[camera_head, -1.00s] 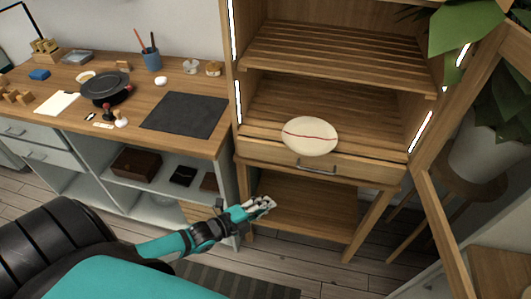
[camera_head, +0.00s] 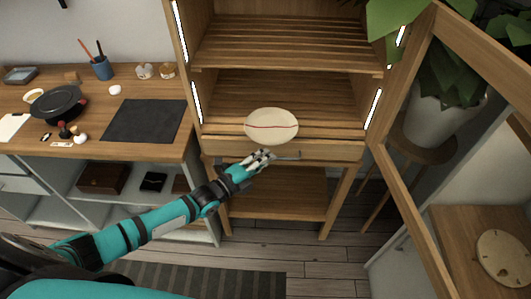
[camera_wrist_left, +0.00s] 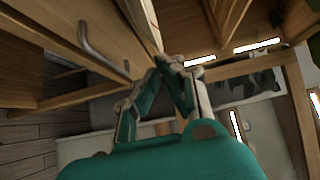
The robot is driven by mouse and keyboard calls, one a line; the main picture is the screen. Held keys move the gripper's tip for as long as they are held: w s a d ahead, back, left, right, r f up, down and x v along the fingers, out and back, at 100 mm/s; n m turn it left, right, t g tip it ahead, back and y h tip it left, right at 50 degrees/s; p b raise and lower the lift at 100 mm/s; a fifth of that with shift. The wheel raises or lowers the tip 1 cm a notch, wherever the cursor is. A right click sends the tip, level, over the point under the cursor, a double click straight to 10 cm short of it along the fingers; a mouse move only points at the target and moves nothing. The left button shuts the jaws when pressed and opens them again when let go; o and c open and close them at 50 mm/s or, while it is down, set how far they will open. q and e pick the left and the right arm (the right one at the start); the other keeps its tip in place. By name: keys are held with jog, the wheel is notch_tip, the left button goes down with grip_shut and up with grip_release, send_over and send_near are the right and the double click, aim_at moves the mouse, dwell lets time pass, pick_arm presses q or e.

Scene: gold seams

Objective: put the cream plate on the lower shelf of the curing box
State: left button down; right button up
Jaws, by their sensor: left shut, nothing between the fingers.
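The cream plate (camera_head: 271,126) is oval in the picture, with a red seam across it. It lies at the front of the lower slatted shelf (camera_head: 225,121) of the curing box (camera_head: 186,85), its near rim by the shelf's front edge. I cannot tell if it overhangs. My left gripper (camera_head: 262,157) is shut and empty, just below the plate's near rim, in front of the drawer. Its fingers also show together in the left wrist view (camera_wrist_left: 172,75). A gap to the plate seems to show, but contact is hard to judge. My right gripper is not in view.
The drawer handle (camera_head: 286,156) is close to my left fingers. The glazed door (camera_head: 405,205) stands open on the right, beside a potted plant (camera_head: 430,95). The workbench (camera_head: 150,147) is on the left. The upper shelf (camera_head: 290,50) is empty.

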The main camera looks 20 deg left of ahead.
aim_at(262, 140)
pick_arm(q)
jog(key=shift+w+a, duration=0.25)
jog(key=shift+w, duration=0.5)
jog(key=w+b, duration=0.2)
jog(key=w+a+b, duration=0.1)
jog(key=w+b, duration=0.1)
jog(key=w+a+b, duration=0.1)
jog(key=w+b, duration=0.1)
jog(key=shift+w+f, duration=0.25)
jog(key=shift+w, duration=0.05)
jog(key=shift+w+r, duration=0.1)
jog(key=shift+w, duration=0.05)
jog(key=shift+r, duration=0.1)
